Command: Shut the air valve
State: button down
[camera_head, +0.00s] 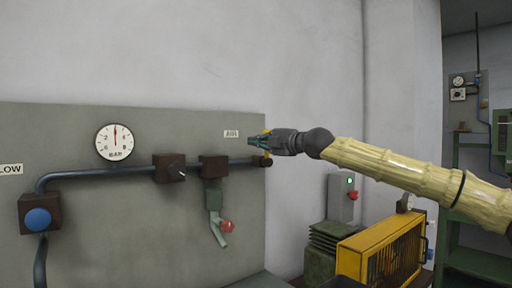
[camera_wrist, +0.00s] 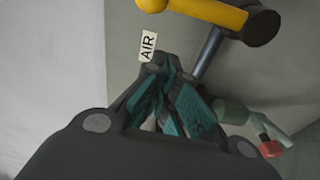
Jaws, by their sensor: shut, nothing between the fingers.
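The air valve has a yellow handle (camera_wrist: 205,12) and a dark round end (camera_wrist: 262,25) in the wrist view. The handle stands out sideways from that end, roughly across the pipe's line. In the head view only small yellow bits of the handle (camera_head: 267,153) show at the right end of the pipe, partly hidden by my gripper. The AIR label (camera_head: 231,133) is on the panel just left of my fingertips; it also shows in the wrist view (camera_wrist: 147,47). My gripper (camera_head: 252,140) is shut and empty in front of the panel by the valve. I cannot tell whether it touches the handle.
The grey panel (camera_head: 100,240) carries a dark pipe (camera_head: 105,172), a pressure gauge (camera_head: 115,142), a blue knob (camera_head: 38,219) and a drop branch with a red knob (camera_head: 227,226). A yellow guarded machine (camera_head: 378,255) and a control box (camera_head: 341,197) stand lower right.

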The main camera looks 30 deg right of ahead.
jog(key=v, duration=0.7)
jog(key=shift+s+d+b, duration=0.15)
jog(key=shift+s+b, duration=0.25)
